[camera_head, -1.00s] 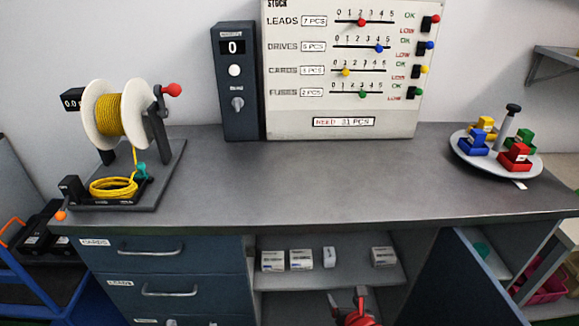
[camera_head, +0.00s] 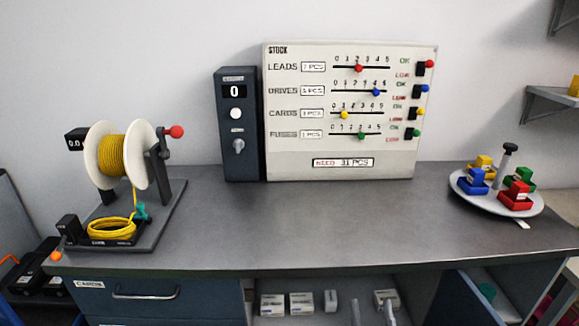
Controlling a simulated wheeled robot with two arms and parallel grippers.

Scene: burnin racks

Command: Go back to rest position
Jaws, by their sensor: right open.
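Only the two grey fingertips of my right gripper (camera_head: 372,311) show, at the bottom edge right of centre. They stand apart with nothing visible between them, in front of the open shelf below the worktop. The rest of this gripper is out of frame. My left gripper is not in view.
The grey worktop (camera_head: 320,225) is clear in the middle. A yellow cable reel (camera_head: 112,156) stands left, a stock board (camera_head: 345,160) and counter box (camera_head: 237,135) at the back. A round tray (camera_head: 525,208) with coloured blocks is right. Small white boxes (camera_head: 301,303) sit on the shelf.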

